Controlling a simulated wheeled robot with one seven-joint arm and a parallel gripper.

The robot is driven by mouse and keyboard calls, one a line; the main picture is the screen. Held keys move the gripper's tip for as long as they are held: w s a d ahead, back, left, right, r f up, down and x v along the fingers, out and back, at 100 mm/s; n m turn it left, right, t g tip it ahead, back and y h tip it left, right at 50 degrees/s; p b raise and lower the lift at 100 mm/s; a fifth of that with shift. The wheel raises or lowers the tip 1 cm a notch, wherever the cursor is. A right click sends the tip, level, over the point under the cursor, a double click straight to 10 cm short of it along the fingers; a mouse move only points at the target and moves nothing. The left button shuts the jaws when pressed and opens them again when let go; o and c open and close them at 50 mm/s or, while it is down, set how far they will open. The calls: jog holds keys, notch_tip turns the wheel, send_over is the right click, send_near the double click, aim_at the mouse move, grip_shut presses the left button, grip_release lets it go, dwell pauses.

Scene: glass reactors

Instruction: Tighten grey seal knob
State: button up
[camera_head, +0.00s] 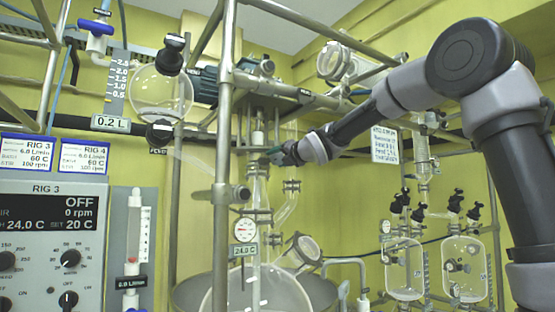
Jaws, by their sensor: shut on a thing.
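My gripper (272,153) reaches in from the right at the top of the central glass reactor's neck (257,185). Its jaws are small and dark in this view and look shut around the grey seal knob at the stirrer shaft. The knob is largely hidden by the jaws, so its turn and seating cannot be made out. The stirrer shaft (258,125) runs up from it toward the motor and clamp above. The round reactor flask (262,290) is below, partly cut by the frame.
A steel upright (223,150) stands just left of the gripper. A horizontal bar with clamps (300,100) crosses above it. A gauge (244,230) reading 24.0 C hangs below. Glass vessels (404,268) stand at right, a RIG 3 control panel (50,240) at left.

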jog(key=m, duration=0.5)
jog(key=shift+m, duration=0.3)
jog(key=m, duration=0.5)
jog(key=shift+f, duration=0.1)
jog(key=m, duration=0.6)
jog(key=shift+d+f, duration=0.1)
jog(key=m, duration=0.9)
jog(key=shift+f+m, duration=0.1)
jog(key=shift+m, duration=0.3)
jog(key=m, duration=0.4)
jog(key=shift+m, duration=0.3)
jog(key=m, duration=0.4)
jog(key=shift+a+m, duration=0.2)
jog(key=shift+m, duration=0.1)
jog(key=shift+s+m, duration=0.1)
jog(key=shift+m, duration=2)
jog(key=shift+a, duration=0.1)
